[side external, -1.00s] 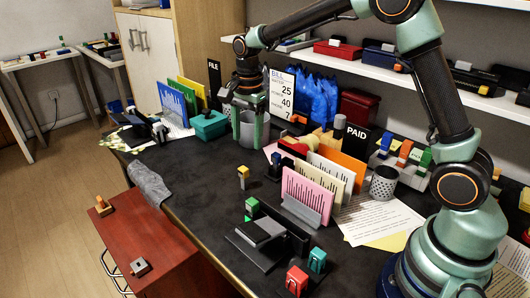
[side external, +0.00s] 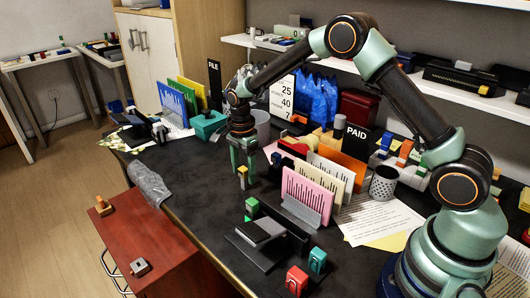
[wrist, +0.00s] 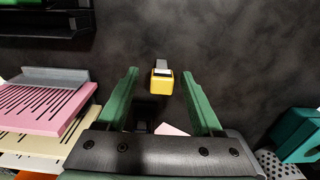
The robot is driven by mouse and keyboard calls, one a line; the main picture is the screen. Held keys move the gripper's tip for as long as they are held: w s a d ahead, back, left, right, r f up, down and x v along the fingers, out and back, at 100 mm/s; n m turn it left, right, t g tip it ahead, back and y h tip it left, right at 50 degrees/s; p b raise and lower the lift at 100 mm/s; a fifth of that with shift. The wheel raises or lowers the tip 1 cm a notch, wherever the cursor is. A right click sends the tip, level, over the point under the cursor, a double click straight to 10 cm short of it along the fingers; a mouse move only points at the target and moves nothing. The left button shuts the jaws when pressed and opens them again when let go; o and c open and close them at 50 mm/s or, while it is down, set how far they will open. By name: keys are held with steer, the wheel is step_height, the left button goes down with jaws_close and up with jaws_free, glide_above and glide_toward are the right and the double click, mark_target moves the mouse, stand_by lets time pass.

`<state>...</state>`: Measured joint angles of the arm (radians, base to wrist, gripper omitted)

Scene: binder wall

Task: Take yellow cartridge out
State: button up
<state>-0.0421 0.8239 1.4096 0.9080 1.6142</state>
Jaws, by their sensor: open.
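The only small yellow cartridge-like block (side external: 243,170) I see standing alone has a yellow upper part and a grey part, and sits on the dark desk. In the wrist view the yellow block (wrist: 162,85) shows with a grey tab, in the gap between my fingertips. My gripper (side external: 242,176) points down at the block in the side view, with its green fingers on either side. In the wrist view my gripper (wrist: 160,76) is open, with clear space between each finger and the block. The fingers partly hide the block in the side view.
A pink card (side external: 306,194) and other upright cards stand close to the right. A black device (side external: 262,238) with a green block (side external: 252,206) lies nearer the front. A teal box (side external: 207,124) and a grey bin (side external: 262,126) stand behind.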

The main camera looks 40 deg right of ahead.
mark_target(244, 179)
steer(key=shift+w+f, duration=0.1)
steer(key=shift+f, duration=1.75)
jaws_close()
steer(key=shift+r, duration=0.15)
